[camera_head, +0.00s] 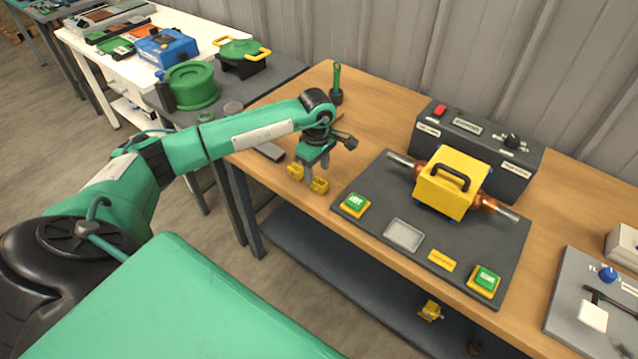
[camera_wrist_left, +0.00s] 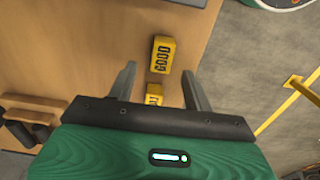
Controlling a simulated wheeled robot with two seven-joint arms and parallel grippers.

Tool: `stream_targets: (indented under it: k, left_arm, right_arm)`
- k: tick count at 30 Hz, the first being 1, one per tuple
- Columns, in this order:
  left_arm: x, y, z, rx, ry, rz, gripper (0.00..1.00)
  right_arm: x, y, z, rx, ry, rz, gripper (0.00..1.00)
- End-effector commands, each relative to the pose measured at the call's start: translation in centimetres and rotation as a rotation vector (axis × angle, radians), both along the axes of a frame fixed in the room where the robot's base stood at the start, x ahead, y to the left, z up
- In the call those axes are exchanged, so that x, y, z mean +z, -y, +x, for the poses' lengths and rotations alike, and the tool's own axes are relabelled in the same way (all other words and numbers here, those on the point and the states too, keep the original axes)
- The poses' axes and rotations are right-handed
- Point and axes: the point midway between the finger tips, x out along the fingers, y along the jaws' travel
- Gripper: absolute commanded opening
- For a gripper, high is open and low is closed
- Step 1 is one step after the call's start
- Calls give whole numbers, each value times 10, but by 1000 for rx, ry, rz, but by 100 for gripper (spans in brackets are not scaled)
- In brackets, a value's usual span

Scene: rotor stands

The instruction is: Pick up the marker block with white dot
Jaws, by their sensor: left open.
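Two small yellow marker blocks stand near the front edge of the wooden table: one block (camera_head: 295,171) on the left and another block (camera_head: 319,185) on the right. In the left wrist view, one block (camera_wrist_left: 163,54) reads "GOOD" in black and lies beyond the fingertips. The other block (camera_wrist_left: 154,94) is between the fingers, partly hidden by the gripper body. I cannot make out a white dot on either. My left gripper (camera_head: 316,167) is open, pointing down just over the blocks; its fingers also show in the left wrist view (camera_wrist_left: 159,72). My right gripper is not in view.
Right of the blocks, a dark mat (camera_head: 375,235) carries a yellow rotor housing (camera_head: 452,182) on its shaft, green buttons and a grey tray (camera_head: 403,235). A grey control box (camera_head: 475,150) stands behind. A green-handled tool (camera_head: 337,82) stands upright at the back left.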

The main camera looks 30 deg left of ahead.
Motion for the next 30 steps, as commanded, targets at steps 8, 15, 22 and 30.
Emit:
stream_targets:
  k: [8,15,22,30]
  left_arm:
    - [-37,9,-3,1,-3,-3,51]
    - [-43,8,-3,0,-1,-1,51]
    - [-43,8,-3,0,-1,-1,18]
    - [-43,8,-2,0,-1,-1,2]
  right_arm:
    - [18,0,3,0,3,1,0]
    - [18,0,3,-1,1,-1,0]
    - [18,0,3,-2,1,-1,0]
    - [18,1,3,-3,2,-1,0]
